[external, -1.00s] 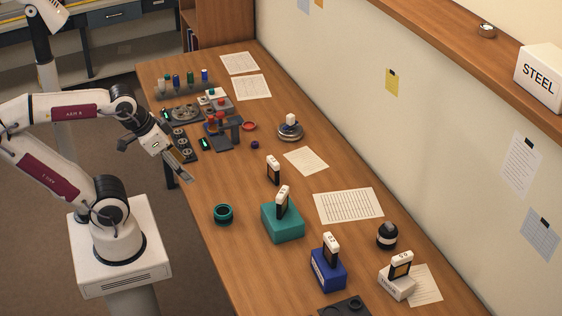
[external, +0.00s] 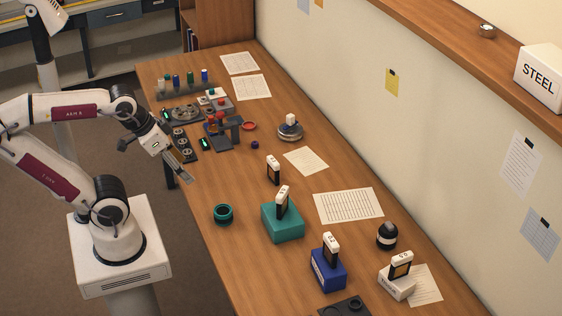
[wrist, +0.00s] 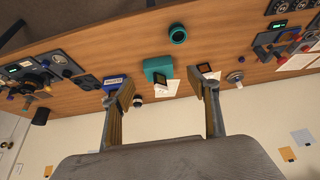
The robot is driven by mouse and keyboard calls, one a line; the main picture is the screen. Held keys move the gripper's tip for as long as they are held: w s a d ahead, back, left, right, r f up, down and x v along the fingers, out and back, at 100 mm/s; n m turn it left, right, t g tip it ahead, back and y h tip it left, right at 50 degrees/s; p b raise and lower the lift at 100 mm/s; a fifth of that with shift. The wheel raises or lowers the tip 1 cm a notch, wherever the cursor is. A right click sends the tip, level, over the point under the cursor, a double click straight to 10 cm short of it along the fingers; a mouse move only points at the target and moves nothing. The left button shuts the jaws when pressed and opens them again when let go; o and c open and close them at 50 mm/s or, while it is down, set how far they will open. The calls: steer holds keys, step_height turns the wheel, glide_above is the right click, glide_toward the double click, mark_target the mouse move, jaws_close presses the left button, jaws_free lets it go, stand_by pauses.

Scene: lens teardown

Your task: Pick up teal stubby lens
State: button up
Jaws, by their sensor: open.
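The teal stubby lens (external: 223,214) stands on the wooden table near its front edge, left of the teal block. It also shows in the wrist view (wrist: 177,33) near the top, above and beyond the fingertips. My gripper (external: 187,174) is open and empty, in the air by the table's front edge, up and left of the lens in the external view. Its two fingers (wrist: 164,85) stand wide apart in the wrist view, with nothing between them but the distant table and wall.
A teal block (external: 283,224) with a labelled card stands right of the lens. A blue block (external: 328,271), a white block (external: 396,284) and a black-and-white lens (external: 387,235) stand further right. Small tools and parts crowd the far end. The table around the lens is clear.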

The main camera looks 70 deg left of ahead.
mark_target(215, 210)
stand_by(0.7)
